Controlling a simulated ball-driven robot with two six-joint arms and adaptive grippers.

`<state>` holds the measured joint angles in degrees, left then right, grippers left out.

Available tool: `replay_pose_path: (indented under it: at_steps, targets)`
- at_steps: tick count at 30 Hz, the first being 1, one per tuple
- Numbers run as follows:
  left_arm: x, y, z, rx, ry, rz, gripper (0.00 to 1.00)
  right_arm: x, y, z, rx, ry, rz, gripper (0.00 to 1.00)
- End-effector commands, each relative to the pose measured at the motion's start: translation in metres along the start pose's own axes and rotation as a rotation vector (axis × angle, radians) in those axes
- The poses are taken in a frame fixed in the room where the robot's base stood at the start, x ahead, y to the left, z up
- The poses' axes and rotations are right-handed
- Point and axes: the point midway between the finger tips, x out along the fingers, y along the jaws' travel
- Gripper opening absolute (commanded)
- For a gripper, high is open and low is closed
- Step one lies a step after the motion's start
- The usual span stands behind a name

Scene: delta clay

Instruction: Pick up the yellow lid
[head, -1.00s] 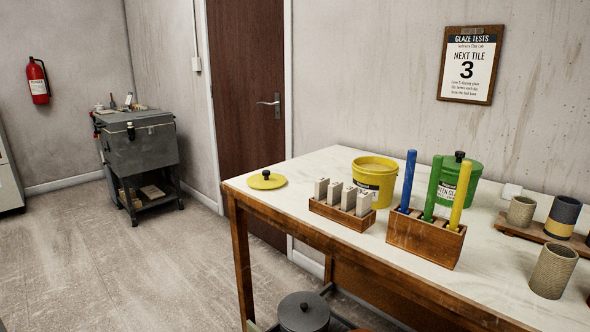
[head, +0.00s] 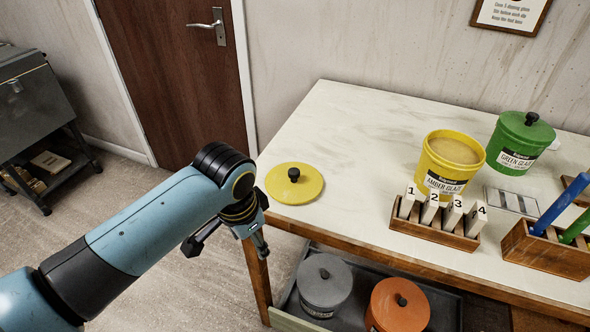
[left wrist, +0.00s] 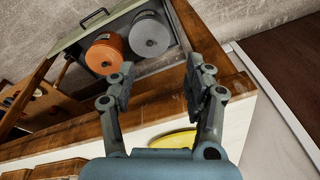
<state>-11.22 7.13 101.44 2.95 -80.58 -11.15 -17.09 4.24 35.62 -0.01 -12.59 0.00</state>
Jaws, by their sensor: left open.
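The yellow lid (head: 303,190) is a flat disc with a black knob. It lies on the white table top near its left corner. In the left wrist view only part of the yellow lid (left wrist: 178,140) shows, behind and between the finger bases. My left gripper (head: 228,240) is in front of the table's left end, to the left of and nearer than the lid, and apart from it. In the left wrist view the fingers of my left gripper (left wrist: 160,78) are spread with nothing between them. My right gripper is not in view.
A yellow amber glaze bucket (head: 437,180), a green bucket (head: 507,160) and a wooden rack of numbered tiles (head: 433,232) stand right of the lid. The table around the lid is clear.

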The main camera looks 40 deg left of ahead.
Motion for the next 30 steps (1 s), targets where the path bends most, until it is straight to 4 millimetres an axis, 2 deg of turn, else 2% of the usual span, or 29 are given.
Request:
replay_pose_path:
  at_steps: [1,3,11,15,21,25,30]
  targets:
    - [-0.026,-0.003,-0.01,0.011,0.01,-0.001,0.52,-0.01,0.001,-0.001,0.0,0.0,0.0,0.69]
    - [-0.05,-0.008,-0.028,0.039,0.004,0.002,0.52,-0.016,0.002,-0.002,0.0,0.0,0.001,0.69]
    - [-0.066,-0.028,-0.085,0.149,-0.055,0.039,0.52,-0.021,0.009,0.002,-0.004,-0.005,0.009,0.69]
    - [-0.085,-0.04,-0.118,0.212,-0.083,0.067,0.52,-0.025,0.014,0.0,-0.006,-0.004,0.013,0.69]
    - [-0.116,-0.055,-0.159,0.297,-0.117,0.109,0.52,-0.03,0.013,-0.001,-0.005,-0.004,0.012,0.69]
    - [-0.116,-0.057,-0.166,0.323,-0.132,0.126,0.52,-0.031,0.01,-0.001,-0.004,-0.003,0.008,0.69]
    - [-0.087,-0.054,-0.162,0.325,-0.133,0.127,0.52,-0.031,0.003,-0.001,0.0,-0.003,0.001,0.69]
